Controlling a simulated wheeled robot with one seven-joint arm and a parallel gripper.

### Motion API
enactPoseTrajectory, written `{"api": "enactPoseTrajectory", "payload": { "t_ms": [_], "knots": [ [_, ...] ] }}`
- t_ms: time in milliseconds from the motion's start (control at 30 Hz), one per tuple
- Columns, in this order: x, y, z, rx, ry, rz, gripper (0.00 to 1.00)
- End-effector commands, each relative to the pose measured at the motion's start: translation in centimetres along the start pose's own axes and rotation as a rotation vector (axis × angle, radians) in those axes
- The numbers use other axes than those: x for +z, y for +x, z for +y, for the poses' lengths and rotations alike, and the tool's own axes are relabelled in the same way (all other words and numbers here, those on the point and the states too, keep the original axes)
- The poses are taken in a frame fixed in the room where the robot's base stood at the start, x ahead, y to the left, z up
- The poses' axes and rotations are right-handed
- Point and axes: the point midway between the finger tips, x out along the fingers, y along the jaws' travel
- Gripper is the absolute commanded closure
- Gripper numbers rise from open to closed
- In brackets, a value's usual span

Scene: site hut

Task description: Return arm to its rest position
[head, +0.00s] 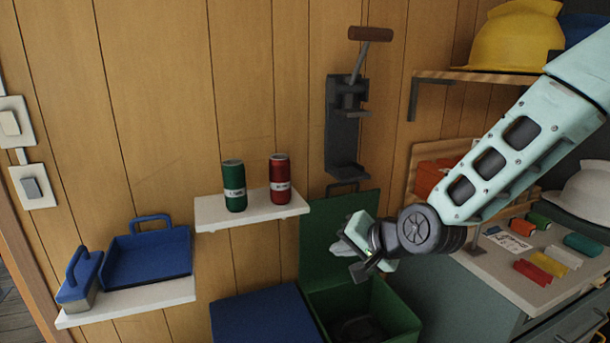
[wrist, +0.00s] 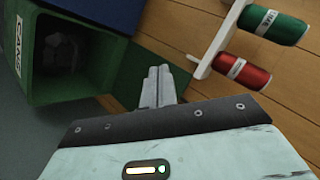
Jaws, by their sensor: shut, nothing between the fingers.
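My arm reaches in from the upper right in the head view, and my gripper (head: 345,247) hangs in front of the open lid of the green bin. In the wrist view the two grey fingers of my gripper (wrist: 158,72) lie together, shut and empty. The green bin (head: 400,318) stands open just below my gripper; it also shows in the wrist view (wrist: 88,82), with a "CANS" label on it. A green can (head: 235,186) and a red can (head: 280,179) stand upright on a small white shelf (head: 215,214), left of my gripper and apart from it.
A can crusher (head: 345,125) with a wooden handle is fixed to the wall above the bin. A blue bin (head: 265,318) stands beside the green one. A blue dustpan (head: 150,257) and brush (head: 80,278) sit at left. A cluttered worktop (head: 500,280) lies at right.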

Motion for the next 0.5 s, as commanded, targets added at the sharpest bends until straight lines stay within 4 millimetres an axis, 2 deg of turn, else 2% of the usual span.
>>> {"api": "enactPoseTrajectory", "payload": {
  "t_ms": [33, 100, 167, 200, 300, 400, 500],
  "knots": [
    [3.3, -1.4, -0.3, 0.065, -0.138, -0.082, 1.00],
    [7.0, -3.7, 0.3, 0.157, -0.307, -0.197, 1.00],
    [9.8, -6.1, 1.0, 0.226, -0.447, -0.294, 1.00],
    [11.6, -7.9, 1.6, 0.269, -0.533, -0.360, 1.00],
    [15.1, -12.5, 2.9, 0.352, -0.721, -0.515, 1.00],
    [17.4, -16.8, 4.2, 0.404, -0.861, -0.648, 1.00],
    [19.0, -19.9, 5.2, 0.431, -0.948, -0.749, 1.00]
  ]
}}
